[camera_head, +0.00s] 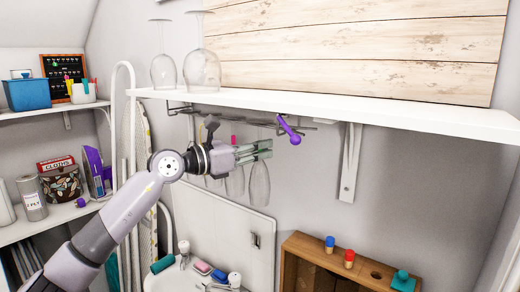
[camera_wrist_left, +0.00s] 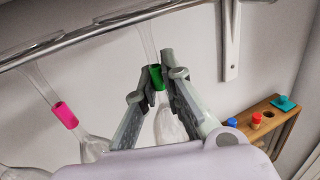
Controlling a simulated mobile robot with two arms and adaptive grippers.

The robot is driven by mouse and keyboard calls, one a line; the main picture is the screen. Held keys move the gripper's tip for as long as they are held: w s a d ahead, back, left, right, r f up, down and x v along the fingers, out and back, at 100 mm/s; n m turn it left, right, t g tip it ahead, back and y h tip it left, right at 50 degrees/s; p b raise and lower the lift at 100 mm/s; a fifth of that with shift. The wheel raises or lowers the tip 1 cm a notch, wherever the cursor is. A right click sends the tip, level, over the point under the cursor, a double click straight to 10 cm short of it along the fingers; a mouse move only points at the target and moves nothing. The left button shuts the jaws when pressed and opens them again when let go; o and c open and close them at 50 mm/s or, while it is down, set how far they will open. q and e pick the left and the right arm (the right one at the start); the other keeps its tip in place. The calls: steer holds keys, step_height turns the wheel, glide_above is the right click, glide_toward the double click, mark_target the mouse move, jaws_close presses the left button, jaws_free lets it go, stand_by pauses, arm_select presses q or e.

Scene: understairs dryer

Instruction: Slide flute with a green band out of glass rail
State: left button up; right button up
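A clear flute with a green band (camera_wrist_left: 155,77) hangs upside down from the glass rail (camera_wrist_left: 110,20). Its bowl (camera_wrist_left: 168,127) shows below the band in the left wrist view. My left gripper (camera_head: 268,149) is under the shelf, level with the hanging stems; in the left wrist view its fingertips (camera_wrist_left: 156,78) lie on either side of the green band. I cannot tell whether they press on it. A flute with a pink band (camera_wrist_left: 65,115) hangs to the left on the rail. My right gripper is not in view.
Two stemmed glasses (camera_head: 202,70) stand upside down on the white shelf (camera_head: 340,108) above the rail. A purple object (camera_head: 289,129) hangs by the rail's right end. A shelf bracket (camera_head: 348,163) is to the right. A wooden box with coloured pegs (camera_head: 349,258) stands lower right.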

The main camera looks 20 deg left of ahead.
arm_select(q)
jaws_close()
steer(key=shift+s+d+p, duration=0.3)
steer(key=shift+d+p, duration=0.2)
steer(key=shift+d, duration=0.25)
steer(key=d, duration=0.1)
steer(key=s+d+p, duration=0.1)
steer(key=d, duration=0.1)
steer(key=shift+s+d+r, duration=0.1)
steer(key=shift+r, duration=0.1)
steer(key=shift+s+d+r+p, duration=0.1)
steer(key=shift+s+d+p, duration=0.15)
steer(key=shift+d, duration=0.55)
steer(key=shift+s+d+f+p, duration=0.1)
steer(key=shift+s+d, duration=0.2)
steer(key=shift+d, duration=0.45)
steer(key=shift+s+d+r+p, duration=0.1)
steer(key=shift+s+d+p, duration=0.15)
steer(key=shift+d, duration=0.55)
